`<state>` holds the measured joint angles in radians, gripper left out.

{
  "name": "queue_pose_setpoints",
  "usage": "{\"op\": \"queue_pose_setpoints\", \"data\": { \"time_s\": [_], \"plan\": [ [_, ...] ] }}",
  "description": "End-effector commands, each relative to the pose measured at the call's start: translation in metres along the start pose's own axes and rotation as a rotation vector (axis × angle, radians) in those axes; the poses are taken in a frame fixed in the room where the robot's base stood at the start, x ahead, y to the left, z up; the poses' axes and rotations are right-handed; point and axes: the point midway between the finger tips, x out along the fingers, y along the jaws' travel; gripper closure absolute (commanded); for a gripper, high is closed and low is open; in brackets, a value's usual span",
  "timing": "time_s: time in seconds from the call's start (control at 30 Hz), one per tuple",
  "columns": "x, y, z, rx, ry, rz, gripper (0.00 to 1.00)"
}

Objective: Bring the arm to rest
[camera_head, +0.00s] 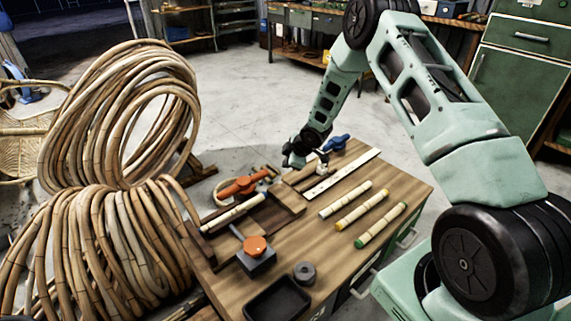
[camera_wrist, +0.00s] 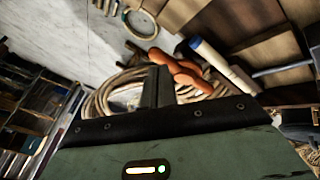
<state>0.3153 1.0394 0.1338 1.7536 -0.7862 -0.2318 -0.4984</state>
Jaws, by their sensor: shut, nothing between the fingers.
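My arm reaches over the far side of the wooden workbench (camera_head: 320,240) in the head view. My gripper (camera_head: 291,161) is above the bench's far left part, beyond the orange clamp handle (camera_head: 244,186). In the wrist view, my gripper (camera_wrist: 158,76) has its fingers together and empty. The orange clamp handle (camera_wrist: 180,72) shows just beyond the fingers, with a pale rattan piece (camera_wrist: 222,66) beside it. Any contact between the gripper and the things behind it cannot be told.
Large rattan coils (camera_head: 120,115) stand left of the bench. The bench holds a metal ruler (camera_head: 342,174), several banded rattan pieces (camera_head: 381,225), an orange-topped block (camera_head: 256,260) and a black tray (camera_head: 277,302). A blue-handled tool (camera_head: 336,143) lies near my gripper. Open floor lies behind.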

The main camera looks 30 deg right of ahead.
Motion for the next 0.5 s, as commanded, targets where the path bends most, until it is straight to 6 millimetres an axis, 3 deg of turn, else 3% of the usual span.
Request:
{"op": "queue_pose_setpoints", "data": {
  "time_s": [0.37,0.5],
  "plan": [
    [-0.001,0.000,-0.003,0.001,0.000,0.000,1.00],
    [-0.021,-0.007,-0.034,0.025,-0.010,-0.015,1.00]
  ]
}}
